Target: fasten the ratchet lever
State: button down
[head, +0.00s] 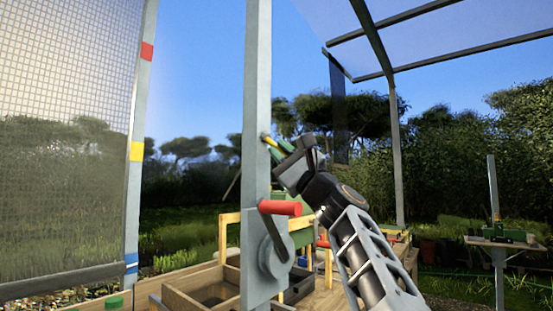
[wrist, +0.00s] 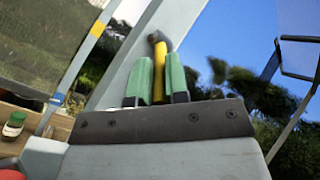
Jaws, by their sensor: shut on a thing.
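A short yellow lever (head: 270,141) sits on the side of the grey post (head: 257,110), above the crank. In the wrist view the yellow lever (wrist: 159,66) runs up from between my green fingers to a dark pivot end (wrist: 158,38) beside the post. My gripper (head: 281,147) is shut on this lever, coming from the right; the wrist view also shows my gripper (wrist: 161,82). The lever's lower part is hidden between the fingers. A crank with a red handle (head: 280,207) is mounted lower on the post, below my gripper.
A mesh panel (head: 65,130) hangs at left beside a rail (head: 137,120) with red, yellow and blue bands. A wooden bench with an open box (head: 185,297) stands below. A small table (head: 500,240) is far right. Open air lies right of the post.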

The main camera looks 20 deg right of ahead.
jog(key=shift+w+f, duration=0.2)
jog(key=c, duration=1.3)
grip_release()
jog(key=shift+w+d, duration=0.15)
jog(key=shift+o, duration=0.9)
jog(key=shift+s+r, duration=0.1)
jog(key=shift+s, duration=0.1)
jog(key=b+v, duration=0.5)
jog(key=v, duration=0.8)
jog(key=shift+s+f, duration=0.25)
